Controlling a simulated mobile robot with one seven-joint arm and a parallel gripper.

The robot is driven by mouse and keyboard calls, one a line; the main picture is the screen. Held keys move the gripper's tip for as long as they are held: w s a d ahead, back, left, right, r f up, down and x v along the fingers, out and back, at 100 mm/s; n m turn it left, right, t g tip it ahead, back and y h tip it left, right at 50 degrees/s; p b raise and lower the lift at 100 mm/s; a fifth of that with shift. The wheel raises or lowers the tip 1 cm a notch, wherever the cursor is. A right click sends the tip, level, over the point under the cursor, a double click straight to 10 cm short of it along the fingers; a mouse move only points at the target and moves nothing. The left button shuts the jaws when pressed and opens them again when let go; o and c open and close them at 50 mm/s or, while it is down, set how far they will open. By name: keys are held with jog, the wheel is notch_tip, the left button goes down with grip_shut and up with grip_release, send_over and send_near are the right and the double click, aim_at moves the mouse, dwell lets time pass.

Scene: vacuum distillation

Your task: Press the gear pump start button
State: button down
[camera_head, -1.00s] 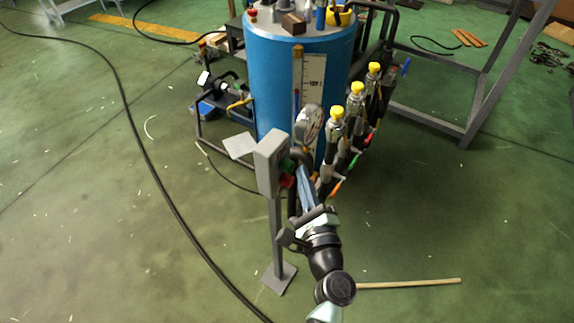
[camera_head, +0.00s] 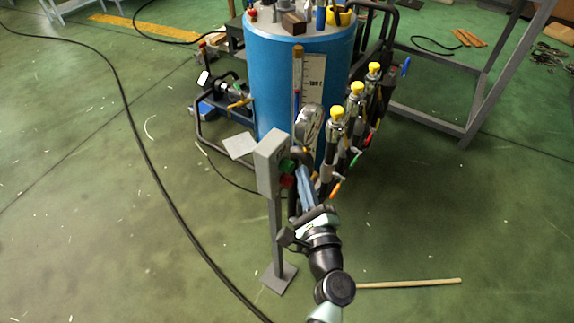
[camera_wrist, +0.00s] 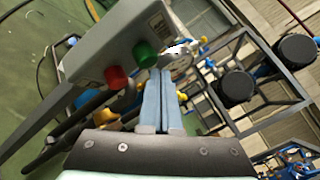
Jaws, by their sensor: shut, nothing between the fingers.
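A grey control box (camera_head: 270,160) stands on a post, with a green button (camera_head: 287,165) above a red button (camera_head: 287,181) on its right side. The wrist view shows the box (camera_wrist: 120,45), the green button (camera_wrist: 146,54) and the red button (camera_wrist: 116,77) more closely. My gripper (camera_head: 301,168) is shut and empty, with its blue fingers together. In the wrist view the fingertips of my gripper (camera_wrist: 160,74) appear just right of the green button. I cannot tell whether they touch it.
A blue tank (camera_head: 280,85) with a round gauge (camera_head: 309,123) stands behind the box. Several yellow-capped fittings (camera_head: 357,90) are to the right. A black cable (camera_head: 150,170) lies on the floor at left. A wooden stick (camera_head: 410,283) lies at lower right.

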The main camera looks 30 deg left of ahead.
jog(key=shift+a, duration=0.1)
jog(key=shift+a, duration=0.35)
jog(key=shift+a+b, duration=0.25)
jog(key=shift+b, duration=0.05)
dwell(0.6)
jog(key=shift+d, duration=0.7)
jog(key=d, duration=0.6)
jog(key=shift+s, duration=0.1)
dwell(0.8)
